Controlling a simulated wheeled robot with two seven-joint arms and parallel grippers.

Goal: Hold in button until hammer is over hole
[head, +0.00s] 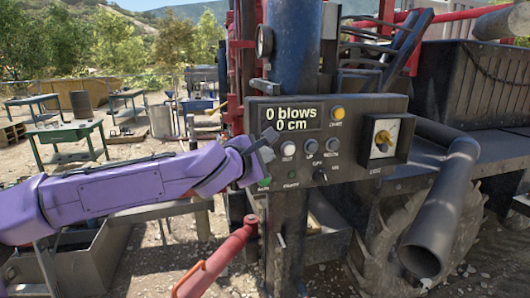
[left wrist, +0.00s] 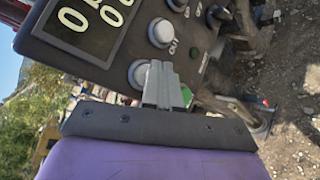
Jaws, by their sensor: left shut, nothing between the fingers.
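A dark control panel (head: 355,100) has a lit display (head: 292,117) reading "0 blows" and "0 cm". Below the display are a whitish button (head: 288,148) and two grey buttons (head: 311,145). My left gripper (head: 268,141) is shut and empty, beside the whitish button at the panel's left. In the left wrist view, its fingertips (left wrist: 160,78) overlap the edge of a pale button (left wrist: 139,72), and another pale button (left wrist: 160,33) lies beyond. I cannot tell whether they touch it. My right gripper is out of view. I cannot make out the hammer or the hole.
A green light (left wrist: 187,95) lies near my left fingers. A red lever (head: 218,262) rises below the panel. A dark pipe (head: 440,210) stands to the right.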

